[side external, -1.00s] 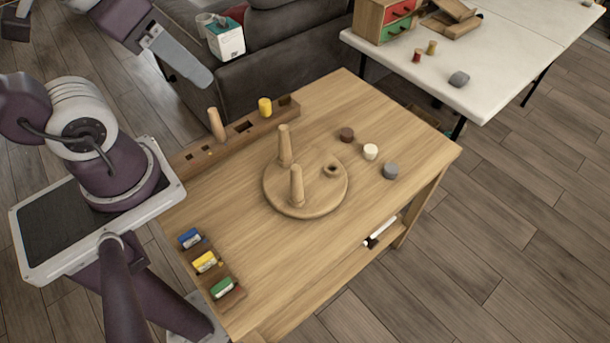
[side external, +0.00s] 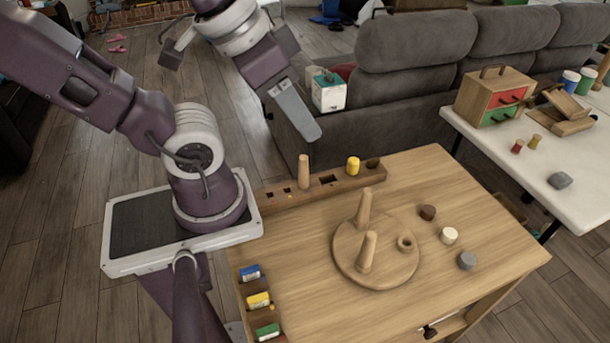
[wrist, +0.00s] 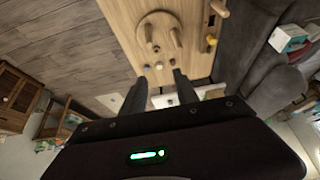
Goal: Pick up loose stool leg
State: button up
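A loose wooden stool leg (side external: 303,172) stands upright in a wooden rack (side external: 283,199) at the back left edge of the table. It also shows at the top of the wrist view (wrist: 219,8). The round stool seat (side external: 346,262) lies on the table with two legs (side external: 364,208) (side external: 367,251) standing up from it and an empty ringed socket (side external: 405,243). My gripper (wrist: 160,82) is open and empty, with its two dark fingers apart in the wrist view. It is up in the air, away from the leg.
A yellow cylinder (side external: 353,165) stands in the rack near the leg. Brown (side external: 428,212), white (side external: 449,235) and grey (side external: 467,260) pieces sit right of the seat. Coloured blocks (side external: 258,299) lie in a front-left tray. A grey sofa (side external: 400,120) stands behind the table.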

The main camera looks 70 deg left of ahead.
jog(key=o, duration=0.4)
jog(key=shift+c, duration=0.2)
jog(key=m+g+y, duration=0.3)
jog(key=m+g, duration=0.1)
jog(key=m, duration=1.1)
send_over(303, 155)
jog(key=w+d, duration=0.3)
jog(key=d, duration=0.2)
notch_tip(303, 155, down, 16)
jog(key=a+f+m, duration=0.1)
jog(key=f, duration=0.2)
jog(key=s+a+f+m+h, duration=0.1)
jog(key=a+f+m, duration=0.1)
jog(key=f, duration=0.1)
jog(key=s+a+f+m+g, duration=0.1)
jog(key=f+m, duration=0.1)
jog(key=f, duration=0.2)
jog(key=shift+a+f, duration=0.1)
jog(key=shift+a, duration=0.15)
jog(key=f, duration=0.1)
jog(key=f+m, duration=0.1)
jog(key=s+f+m, duration=0.1)
jog(key=shift+a+f+h, duration=0.35)
jog(key=shift+h, duration=0.05)
jog(key=shift+m, duration=0.3)
jog(key=f, duration=0.7)
jog(key=shift+d, duration=0.2)
